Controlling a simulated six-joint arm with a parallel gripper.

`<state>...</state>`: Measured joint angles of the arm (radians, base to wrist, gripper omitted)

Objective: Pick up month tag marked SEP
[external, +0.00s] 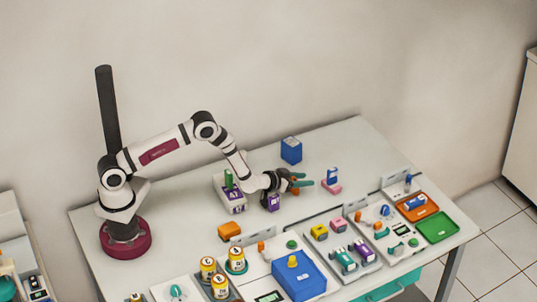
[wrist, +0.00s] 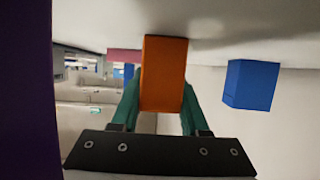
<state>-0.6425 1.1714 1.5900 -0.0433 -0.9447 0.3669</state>
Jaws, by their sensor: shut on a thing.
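My gripper (external: 300,181) is low over the back middle of the table, its green fingers pointing right. In the wrist view the fingers (wrist: 160,108) are shut on an orange block (wrist: 163,72), one on each side. A little of the orange block also shows by the fingers in the external view (external: 295,191). The block's visible face is plain, and I can read no SEP on it or anywhere else. I cannot tell whether the block is clear of the table.
A purple block (external: 273,202) stands close beside my gripper; a blue block (external: 291,150) stands behind. A blue piece on a pink base (external: 332,182) is to the right. A white holder (external: 229,191) stands left. Trays and jars crowd the front.

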